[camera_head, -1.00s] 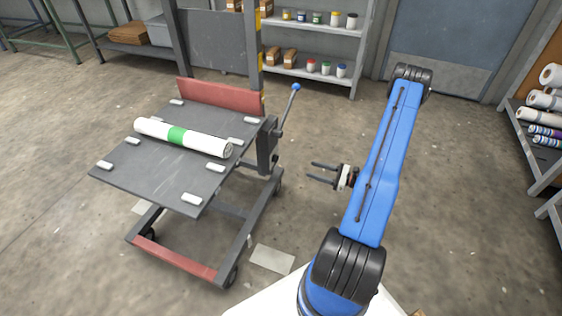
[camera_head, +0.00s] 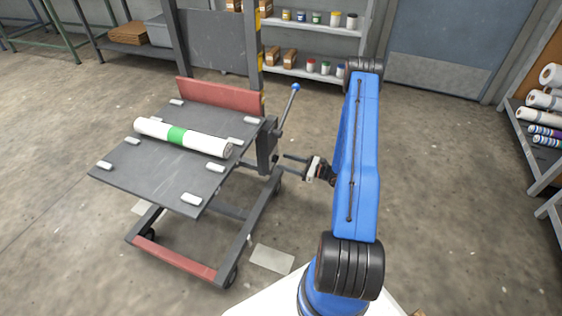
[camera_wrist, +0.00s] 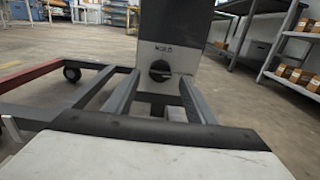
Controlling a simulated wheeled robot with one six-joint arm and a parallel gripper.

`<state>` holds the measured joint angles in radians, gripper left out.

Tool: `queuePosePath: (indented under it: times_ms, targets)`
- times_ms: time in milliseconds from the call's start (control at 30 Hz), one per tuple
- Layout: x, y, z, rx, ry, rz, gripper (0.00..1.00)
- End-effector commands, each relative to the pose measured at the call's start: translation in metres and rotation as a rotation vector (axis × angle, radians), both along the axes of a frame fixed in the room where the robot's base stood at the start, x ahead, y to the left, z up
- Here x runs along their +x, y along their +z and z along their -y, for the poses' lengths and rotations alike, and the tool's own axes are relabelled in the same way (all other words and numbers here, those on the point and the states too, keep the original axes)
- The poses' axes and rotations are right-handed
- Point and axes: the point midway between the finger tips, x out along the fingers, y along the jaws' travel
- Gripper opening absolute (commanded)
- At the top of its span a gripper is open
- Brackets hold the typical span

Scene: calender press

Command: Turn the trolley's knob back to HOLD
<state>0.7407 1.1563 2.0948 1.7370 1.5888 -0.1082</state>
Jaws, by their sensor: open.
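The trolley (camera_head: 215,187) stands left of my arm, with a dark post (camera_head: 263,150) on its right side. The dark round knob (camera_wrist: 160,70) shows in the wrist view on the post's grey face, under small lettering too blurred to read. Its pointer direction cannot be told. My gripper (camera_head: 281,163) is open and empty, just right of the post, fingers pointing left towards it. In the wrist view, the gripper's fingers (camera_wrist: 160,85) reach forward on either side of the knob's line, apparently short of it; contact cannot be told.
A white roll with a green band (camera_head: 177,135) lies on the trolley's top plate. A blue-tipped lever (camera_head: 288,105) rises from the post above my gripper. Shelves with jars (camera_head: 310,50) stand behind.

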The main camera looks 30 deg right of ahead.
Motion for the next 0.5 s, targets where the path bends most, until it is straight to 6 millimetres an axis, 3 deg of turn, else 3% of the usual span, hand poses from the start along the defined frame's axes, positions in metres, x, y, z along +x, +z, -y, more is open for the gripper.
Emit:
queuePosePath:
  times_ms: [200,500]
  targets:
    - [0.019,0.0,-0.014,0.0,0.0,0.0,0.5]
    - [0.024,0.0,-0.019,0.0,0.0,0.0,0.5]
